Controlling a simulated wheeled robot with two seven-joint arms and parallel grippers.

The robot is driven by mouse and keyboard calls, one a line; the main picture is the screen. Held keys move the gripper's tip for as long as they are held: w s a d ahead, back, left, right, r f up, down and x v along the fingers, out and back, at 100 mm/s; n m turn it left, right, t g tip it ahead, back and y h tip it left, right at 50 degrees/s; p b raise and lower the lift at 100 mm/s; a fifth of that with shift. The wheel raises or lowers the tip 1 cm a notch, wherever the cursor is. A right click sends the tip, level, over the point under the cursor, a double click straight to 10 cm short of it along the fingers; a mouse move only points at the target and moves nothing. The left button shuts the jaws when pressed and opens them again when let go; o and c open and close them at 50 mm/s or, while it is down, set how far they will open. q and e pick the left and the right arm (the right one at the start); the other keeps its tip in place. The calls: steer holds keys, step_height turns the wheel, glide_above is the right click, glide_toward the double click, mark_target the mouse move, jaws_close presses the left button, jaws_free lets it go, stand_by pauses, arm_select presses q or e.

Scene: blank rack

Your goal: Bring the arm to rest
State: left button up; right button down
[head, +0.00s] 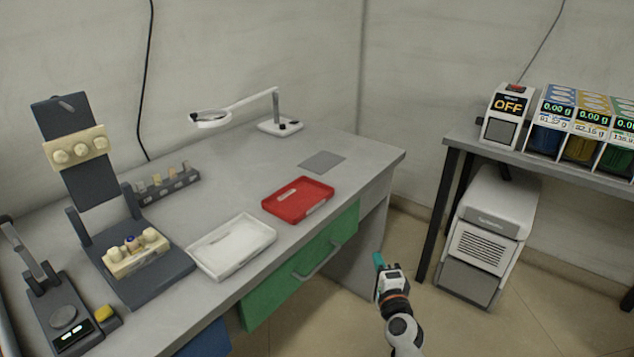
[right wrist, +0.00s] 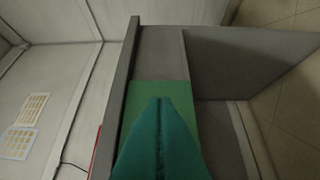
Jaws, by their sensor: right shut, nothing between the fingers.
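My right gripper (head: 379,260) hangs over the floor in front of the desk, to the right of the green drawer (head: 300,270). Its teal fingers are shut with nothing between them. In the right wrist view the closed fingers (right wrist: 160,105) point at the desk side, with the green drawer front behind them. The right arm comes in from the bottom of the head view. My left gripper does not show in either view.
On the desk (head: 235,165) are a red tray (head: 297,200), a white tray (head: 232,247), a grey mat (head: 323,162), a magnifier lamp (head: 240,105) and a dark rack stand (head: 140,265). A side table (head: 460,135) stands right, with a white machine (head: 485,235) below. Floor between is clear.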

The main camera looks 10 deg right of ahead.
steer(key=s+a+f+n+g+y, duration=0.1)
steer(key=s+a+f+n+g, duration=0.2)
steer(key=s+f+n, duration=0.45)
steer(key=s+a+f+n+g+y, duration=0.25)
steer(key=s+f+g, duration=0.2)
steer(key=f, duration=0.55)
steer(key=s+a+f+n+g+y, duration=0.1)
steer(key=s+a+f+n+g, duration=0.1)
steer(key=s+a+f+n, duration=0.45)
steer(key=s+d+f+n+g+h, duration=0.1)
steer(key=s+d+f+n+g, duration=0.15)
steer(key=s+f, duration=0.55)
steer(key=s+d+f+n+g+h, duration=0.1)
steer(key=s+d+f+n+g, duration=0.2)
steer(key=s, duration=0.9)
arm_select(q)
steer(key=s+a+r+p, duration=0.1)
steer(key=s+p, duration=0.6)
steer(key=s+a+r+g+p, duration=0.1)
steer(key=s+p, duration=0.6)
steer(key=p, duration=0.1)
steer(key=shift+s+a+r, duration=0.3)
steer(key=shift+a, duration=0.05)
arm_select(e)
steer(key=s+d+r+g, duration=0.1)
steer(key=s+r, duration=0.1)
steer(key=s, duration=1.2)
steer(key=shift+s+g, duration=0.15)
steer(key=shift+g, duration=0.25)
